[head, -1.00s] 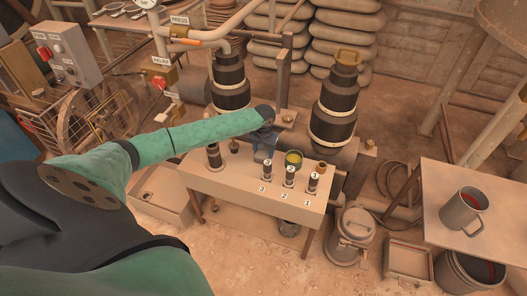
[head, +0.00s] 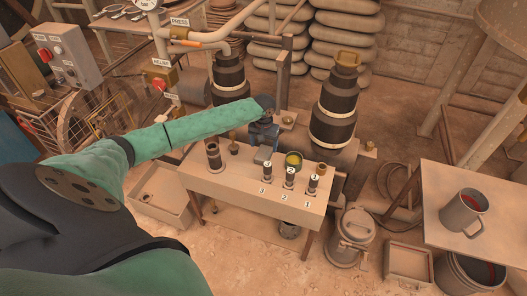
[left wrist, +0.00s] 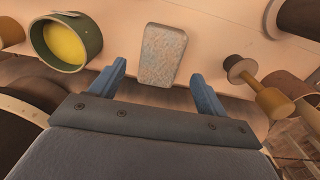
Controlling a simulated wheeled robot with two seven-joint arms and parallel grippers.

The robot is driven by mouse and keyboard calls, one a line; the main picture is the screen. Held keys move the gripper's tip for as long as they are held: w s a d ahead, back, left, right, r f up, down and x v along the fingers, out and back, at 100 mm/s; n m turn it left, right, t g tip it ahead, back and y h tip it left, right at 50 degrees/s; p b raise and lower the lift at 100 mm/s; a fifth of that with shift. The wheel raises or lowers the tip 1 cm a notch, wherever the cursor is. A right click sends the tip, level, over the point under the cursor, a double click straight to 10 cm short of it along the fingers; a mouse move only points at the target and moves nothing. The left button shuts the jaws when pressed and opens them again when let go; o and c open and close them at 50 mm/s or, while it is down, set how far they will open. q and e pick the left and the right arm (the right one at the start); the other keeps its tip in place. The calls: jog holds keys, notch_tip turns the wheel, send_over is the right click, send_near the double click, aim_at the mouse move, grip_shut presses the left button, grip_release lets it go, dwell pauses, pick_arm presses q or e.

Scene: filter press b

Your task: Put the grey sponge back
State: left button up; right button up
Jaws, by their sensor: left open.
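The grey sponge (head: 262,155) is a small speckled block on the pale bench, left of the numbered dark cylinders. In the left wrist view the sponge (left wrist: 162,52) lies just ahead of my left gripper (left wrist: 159,76), centred between its two blue fingers. The fingers are open, with a gap on both sides of the sponge, and hold nothing. In the head view my left gripper (head: 263,138) is at the bench's back edge, just behind the sponge. My right gripper is not in view.
A green cup with yellow contents (head: 293,161) stands right of the sponge. Numbered cylinders (head: 290,176) stand along the bench (head: 235,184). A dark cylinder (head: 214,157) and a brass knob (head: 234,147) are to the left. Large black-banded columns (head: 335,110) rise behind.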

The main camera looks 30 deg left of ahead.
aim_at(263, 153)
pick_arm(q)
notch_tip(263, 153, up, 7)
dwell(0.3)
dwell(0.5)
